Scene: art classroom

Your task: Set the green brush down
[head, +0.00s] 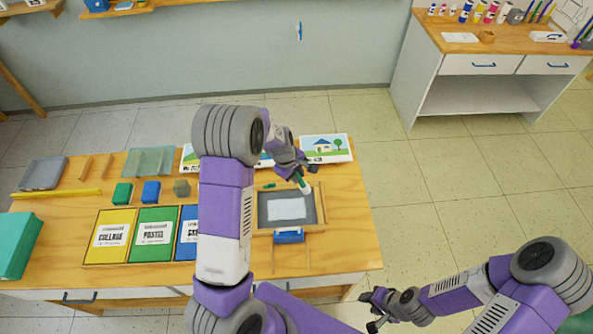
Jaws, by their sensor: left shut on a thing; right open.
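My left gripper (299,178) is shut on the green brush (303,184), of which a small green and pale part shows. It is over the upper right of a wood-framed grey tray (309,218) with a white sheet (287,208) in it. Whether the brush touches the tray cannot be told. My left arm hides part of the table's middle. My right gripper (372,309) is open and empty, low in the view, beyond the table's right edge.
Picture cards (327,149) lie behind the tray. A small green piece (268,185) lies at the tray's upper left, a blue block (289,237) at its front. Yellow, green and blue folders (153,233) lie left. The table's (348,236) right strip is clear.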

